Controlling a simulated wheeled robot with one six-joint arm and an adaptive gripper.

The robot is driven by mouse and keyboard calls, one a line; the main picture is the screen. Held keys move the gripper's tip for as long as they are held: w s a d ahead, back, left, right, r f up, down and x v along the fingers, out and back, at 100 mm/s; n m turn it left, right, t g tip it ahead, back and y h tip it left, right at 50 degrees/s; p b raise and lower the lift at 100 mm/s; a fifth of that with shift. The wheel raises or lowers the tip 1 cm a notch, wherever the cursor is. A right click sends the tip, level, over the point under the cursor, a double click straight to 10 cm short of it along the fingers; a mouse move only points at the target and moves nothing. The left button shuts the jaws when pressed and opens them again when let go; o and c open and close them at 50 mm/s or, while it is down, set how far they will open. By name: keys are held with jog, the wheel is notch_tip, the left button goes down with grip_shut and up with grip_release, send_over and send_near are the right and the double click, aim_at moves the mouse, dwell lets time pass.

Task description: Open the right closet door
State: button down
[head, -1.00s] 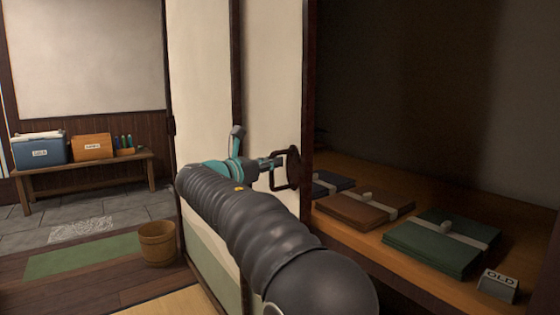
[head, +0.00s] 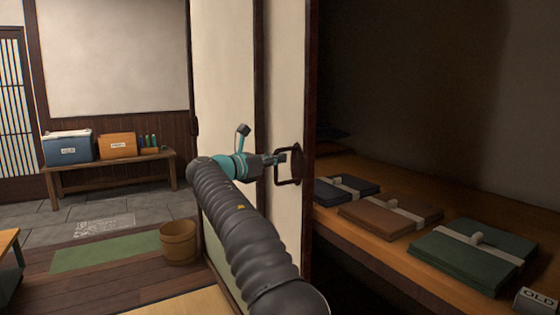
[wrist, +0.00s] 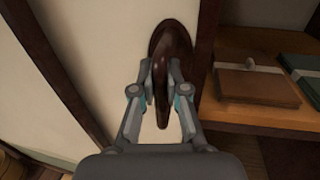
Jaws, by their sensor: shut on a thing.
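The right closet door (head: 285,100) is a cream panel with dark wooden edges. It stands slid to the left, and the closet to its right is open. A dark bow-shaped handle (head: 280,168) on a round plate sits near the door's right edge. My gripper (head: 281,159) is at the handle. In the wrist view my gripper (wrist: 160,75) has its two fingers on both sides of the handle (wrist: 160,92), shut on it. The fingers hide part of the handle.
Inside the closet, folded bundles in blue (head: 345,189), brown (head: 390,216) and green (head: 470,255) lie on a wooden shelf (head: 400,255), with an "OLD" sign (head: 536,299) at the right. A wooden bucket (head: 179,242) stands on the floor left of the door. A bench (head: 110,166) holds boxes behind.

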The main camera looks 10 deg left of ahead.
jog(key=shift+w+a, duration=0.2)
jog(key=shift+w, duration=0.05)
dwell(0.3)
jog(key=c, duration=1.2)
grip_release()
jog(key=v, duration=1.2)
